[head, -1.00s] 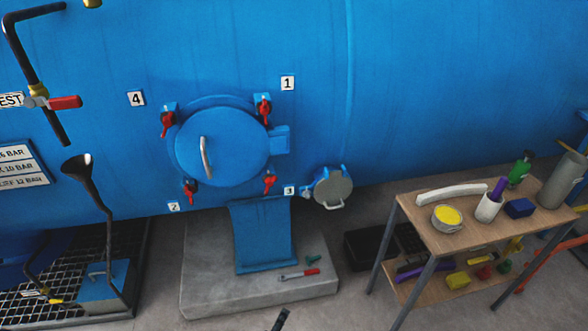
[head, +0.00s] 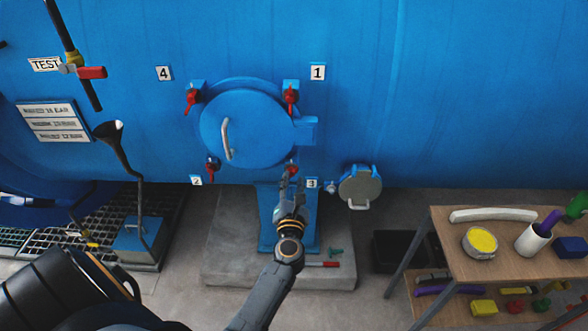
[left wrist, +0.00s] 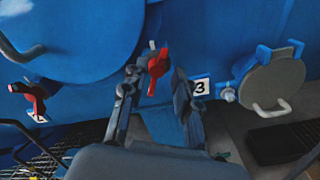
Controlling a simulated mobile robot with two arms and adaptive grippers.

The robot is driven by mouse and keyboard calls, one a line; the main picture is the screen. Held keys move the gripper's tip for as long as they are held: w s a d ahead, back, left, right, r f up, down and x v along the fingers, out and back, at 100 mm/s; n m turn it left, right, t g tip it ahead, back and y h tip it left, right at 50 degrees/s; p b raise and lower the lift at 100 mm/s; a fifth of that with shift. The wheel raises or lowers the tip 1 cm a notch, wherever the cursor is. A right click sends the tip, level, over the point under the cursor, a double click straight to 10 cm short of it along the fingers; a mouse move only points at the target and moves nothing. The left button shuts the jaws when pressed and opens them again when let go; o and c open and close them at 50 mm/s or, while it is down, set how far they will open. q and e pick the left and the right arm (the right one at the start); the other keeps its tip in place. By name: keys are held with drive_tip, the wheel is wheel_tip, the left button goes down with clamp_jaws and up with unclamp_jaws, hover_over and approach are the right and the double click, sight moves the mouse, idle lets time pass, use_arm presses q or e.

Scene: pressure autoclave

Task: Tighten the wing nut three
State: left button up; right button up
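Red wing nut three (head: 291,168) is at the lower right of the round blue door (head: 250,125), beside the "3" label (head: 312,183). It also shows in the left wrist view (left wrist: 157,68), standing between the fingers of my left gripper (left wrist: 156,78). In the head view the left gripper (head: 291,182) is just below the nut and partly covers it. The fingers are open, one on each side of the nut, with gaps visible. The other red wing nuts are at the upper left (head: 192,98), upper right (head: 290,97) and lower left (head: 212,168). My right gripper is not in view.
A small round hatch (head: 360,187) protrudes right of the door. A blue pedestal (head: 268,215) on a concrete block (head: 225,250) stands below, with tools on the block. A wooden table (head: 510,262) with containers is at right. A pipe with a funnel (head: 110,130) is at left.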

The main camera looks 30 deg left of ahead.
sight(293, 171)
use_arm(q)
drive_tip(key=x, duration=0.5)
drive_tip(key=shift+w+a+b, duration=0.1)
drive_tip(key=shift+w+b, duration=0.2)
clamp_jaws()
